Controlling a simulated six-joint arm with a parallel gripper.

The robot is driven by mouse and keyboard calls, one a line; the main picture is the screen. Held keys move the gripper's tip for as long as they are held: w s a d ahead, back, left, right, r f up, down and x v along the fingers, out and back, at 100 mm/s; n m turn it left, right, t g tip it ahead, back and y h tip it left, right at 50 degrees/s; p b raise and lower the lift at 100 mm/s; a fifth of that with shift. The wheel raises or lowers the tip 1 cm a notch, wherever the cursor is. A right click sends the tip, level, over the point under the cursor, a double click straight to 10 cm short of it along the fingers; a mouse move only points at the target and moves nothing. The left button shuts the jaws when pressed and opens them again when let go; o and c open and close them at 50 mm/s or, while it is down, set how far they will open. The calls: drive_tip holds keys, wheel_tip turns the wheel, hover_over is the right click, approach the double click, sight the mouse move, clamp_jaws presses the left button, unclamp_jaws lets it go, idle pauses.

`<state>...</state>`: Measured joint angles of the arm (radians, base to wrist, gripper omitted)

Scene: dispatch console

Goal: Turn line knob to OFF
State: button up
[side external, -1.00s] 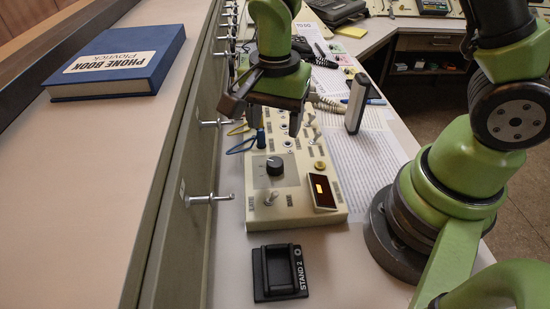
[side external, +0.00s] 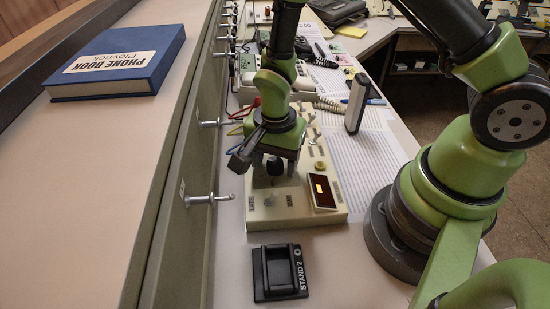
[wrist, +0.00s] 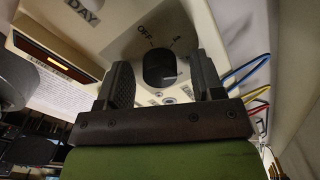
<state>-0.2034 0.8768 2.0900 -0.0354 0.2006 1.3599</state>
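The line knob (side external: 275,166) is a black round knob on the cream control box (side external: 330,212). In the wrist view the knob (wrist: 160,68) sits between my two dark fingers, with a gap on each side. An OFF label (wrist: 145,32) and a second small label are printed by its edge. I cannot tell which way the knob points. My gripper (wrist: 163,82) is open, and its fingers reach toward the panel on either side of the knob. In the side view my gripper (side external: 269,158) is over the knob and partly hides it.
A black STAND 2 block (side external: 279,272) lies in front of the box. Metal hooks (side external: 208,199) stick out from the ledge at left. Coloured cables (wrist: 255,70) run beside the box.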

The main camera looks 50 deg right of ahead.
drive_tip(key=c, duration=0.9)
drive_tip(key=shift+n, duration=0.3)
drive_tip(key=n, duration=0.9)
drive_tip(key=shift+n, duration=0.4)
drive_tip(key=n, duration=0.4)
drive_tip(key=shift+n, duration=0.3)
drive_tip(key=n, duration=0.4)
drive_tip(key=shift+w+n, duration=0.1)
drive_tip(key=shift+n, duration=0.3)
